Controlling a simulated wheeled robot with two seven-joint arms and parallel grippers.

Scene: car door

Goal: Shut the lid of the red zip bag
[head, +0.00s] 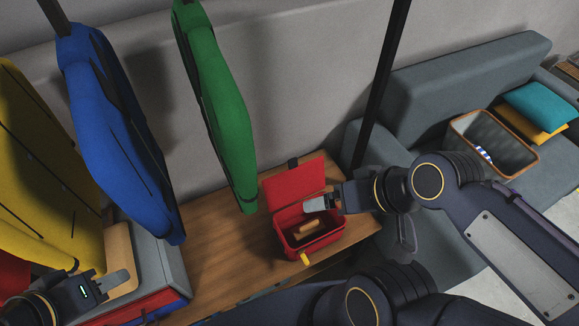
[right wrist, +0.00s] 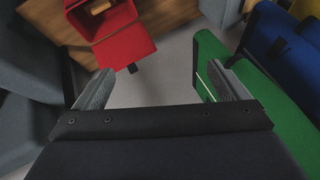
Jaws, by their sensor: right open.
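The red zip bag (head: 320,246) stands on the wooden bench with its lid (head: 296,183) raised at the back. Light-brown pieces (head: 306,228) lie inside, and a yellow tab hangs at its front. My right gripper (head: 312,205) is over the bag's opening, close in front of the lid; contact cannot be told. In the right wrist view its fingers (right wrist: 158,88) are spread and empty, with the bag (right wrist: 112,46) beyond them at upper left. My left gripper (head: 122,281) is at lower left, far from the bag; its jaw gap is unclear.
Green (head: 222,105), blue (head: 115,130) and yellow (head: 35,170) hanging pieces stand left of the bag. A grey case (head: 158,268) is by my left gripper. A dark post (head: 385,80) rises behind my right arm. A grey sofa (head: 440,95) holds a basket (head: 507,170) and cushions.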

